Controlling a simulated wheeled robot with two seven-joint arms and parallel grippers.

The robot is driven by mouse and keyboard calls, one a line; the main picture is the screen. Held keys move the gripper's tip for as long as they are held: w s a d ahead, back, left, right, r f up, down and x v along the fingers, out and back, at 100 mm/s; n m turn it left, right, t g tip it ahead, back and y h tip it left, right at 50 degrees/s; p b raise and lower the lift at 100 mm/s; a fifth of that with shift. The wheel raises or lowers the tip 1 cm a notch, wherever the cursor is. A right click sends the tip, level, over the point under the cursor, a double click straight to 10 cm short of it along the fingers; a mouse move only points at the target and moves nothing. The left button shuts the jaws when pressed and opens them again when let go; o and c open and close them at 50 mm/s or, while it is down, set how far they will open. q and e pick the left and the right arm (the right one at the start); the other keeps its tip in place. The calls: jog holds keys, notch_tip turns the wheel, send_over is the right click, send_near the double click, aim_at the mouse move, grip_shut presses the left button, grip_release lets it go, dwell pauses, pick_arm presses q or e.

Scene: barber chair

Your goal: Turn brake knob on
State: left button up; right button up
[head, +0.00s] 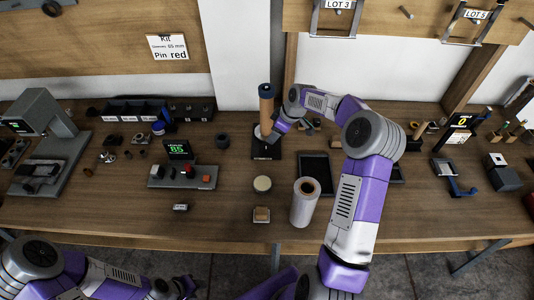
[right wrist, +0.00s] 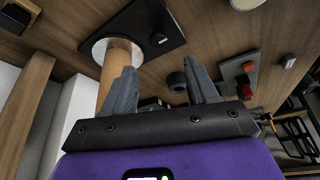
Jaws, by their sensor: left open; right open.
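A black base plate (head: 274,150) stands on the workbench. An upright brown cylinder (head: 266,108) with a dark top rises from a pale ring on it. In the right wrist view the cylinder (right wrist: 117,56) is partly behind one finger. A small dark round knob (right wrist: 158,39) sits on the plate (right wrist: 143,25) beside it; I cannot confirm that it is the brake knob. My right gripper (head: 272,136) is at the plate, close to the cylinder. Its fingers (right wrist: 163,72) are apart with nothing between them.
A white roll (head: 304,205) stands near the front edge, beside a round pale lid (head: 262,184). A black tray (head: 315,172) lies right of the plate. Bare bench lies around the lid.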

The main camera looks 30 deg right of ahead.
aim_at(266, 146)
pick_arm(q)
notch_tip(266, 146, down, 3)
jog(key=shift+w+r+b, duration=0.15)
jog(key=shift+b, duration=0.75)
pick_arm(e)
jog(key=x, duration=0.9)
jog(key=shift+s+d+f, duration=0.15)
jog(key=shift+f, duration=0.05)
jog(key=shift+c, duration=0.4)
jog(key=c, duration=1)
